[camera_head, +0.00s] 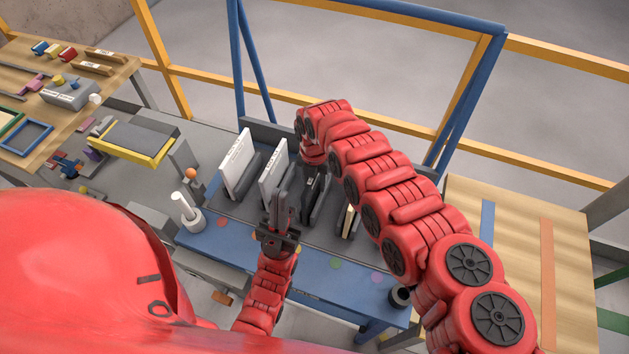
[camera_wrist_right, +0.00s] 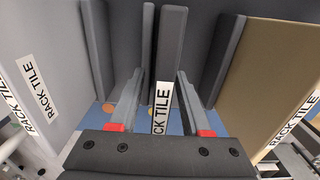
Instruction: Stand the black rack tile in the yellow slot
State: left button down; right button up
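The black rack tile (camera_head: 311,196) stands upright in the grey slotted rack, partly hidden by my right arm. In the right wrist view the black tile (camera_wrist_right: 169,62) and its white label lie between the fingers of my right gripper (camera_wrist_right: 160,78). The fingers are apart, with a visible gap on the left side. My left gripper (camera_head: 281,198) is in front of the rack, fingers close together and apparently empty. A small yellow spot (camera_wrist_right: 122,119) shows beside the left finger; which slot it marks is unclear.
Two white tiles (camera_head: 238,163) (camera_head: 273,172) stand to the left and a tan tile (camera_head: 348,220) to the right. Grey dividers separate the slots. Green (camera_head: 335,262) and pink (camera_head: 378,277) dots mark the blue front strip.

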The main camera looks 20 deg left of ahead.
jog(key=shift+r, duration=0.2)
notch_tip(320, 180, up, 11)
jog(key=b, duration=0.2)
jog(key=shift+w+b, duration=0.1)
jog(key=shift+b, duration=0.25)
jog(key=shift+r, duration=0.4)
jog(key=shift+s+f, duration=0.1)
jog(key=shift+s, duration=0.1)
